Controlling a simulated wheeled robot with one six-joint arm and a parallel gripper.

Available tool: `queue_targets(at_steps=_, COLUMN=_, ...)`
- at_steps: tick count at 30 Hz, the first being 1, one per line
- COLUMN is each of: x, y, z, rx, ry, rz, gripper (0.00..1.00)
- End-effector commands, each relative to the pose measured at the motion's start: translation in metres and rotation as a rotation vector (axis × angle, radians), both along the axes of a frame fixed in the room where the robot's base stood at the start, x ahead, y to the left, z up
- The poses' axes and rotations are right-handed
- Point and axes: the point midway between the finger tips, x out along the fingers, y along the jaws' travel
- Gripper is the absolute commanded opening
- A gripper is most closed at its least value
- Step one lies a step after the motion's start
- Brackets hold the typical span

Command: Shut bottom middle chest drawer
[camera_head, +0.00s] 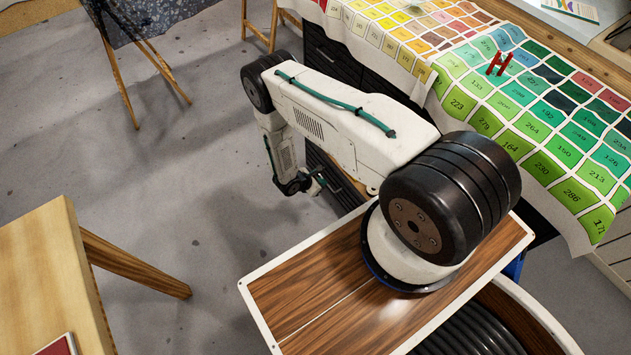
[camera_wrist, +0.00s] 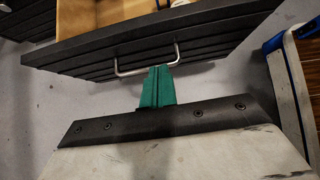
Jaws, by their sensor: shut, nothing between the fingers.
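In the wrist view a dark drawer front (camera_wrist: 215,40) with a thin metal bar handle (camera_wrist: 122,73) stands across the upper part. Light wood of the drawer's inside (camera_wrist: 112,14) shows behind the front, so this drawer is open. My gripper (camera_wrist: 160,70) has its green fingers together and empty. Its tips overlap the handle bar in the picture; I cannot tell whether they touch. In the head view my gripper (camera_head: 316,183) hangs low beside the dark chest (camera_head: 330,54). My arm hides most of the chest's drawers there.
A cloth of numbered colour squares (camera_head: 545,130) covers the chest top, with a small red object (camera_head: 499,63) on it. A wooden table (camera_head: 50,260) stands at the left front, and easel legs (camera_head: 130,75) at the back left. Grey floor (camera_head: 200,160) between them is open.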

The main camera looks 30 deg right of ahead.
Motion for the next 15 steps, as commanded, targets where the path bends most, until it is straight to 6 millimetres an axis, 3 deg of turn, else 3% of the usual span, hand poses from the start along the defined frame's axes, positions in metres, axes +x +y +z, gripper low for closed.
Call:
queue_targets(at_steps=4, x=-0.001, y=-0.023, z=-0.023, rx=-0.001, ry=0.000, rz=-0.003, gripper=0.00)
queue_targets(at_steps=9, x=0.001, y=-0.048, z=-0.021, rx=-0.001, ry=-0.001, rz=-0.002, gripper=0.00)
queue_targets(at_steps=15, x=0.002, y=-0.060, z=-0.021, rx=-0.001, ry=0.000, rz=0.000, gripper=0.00)
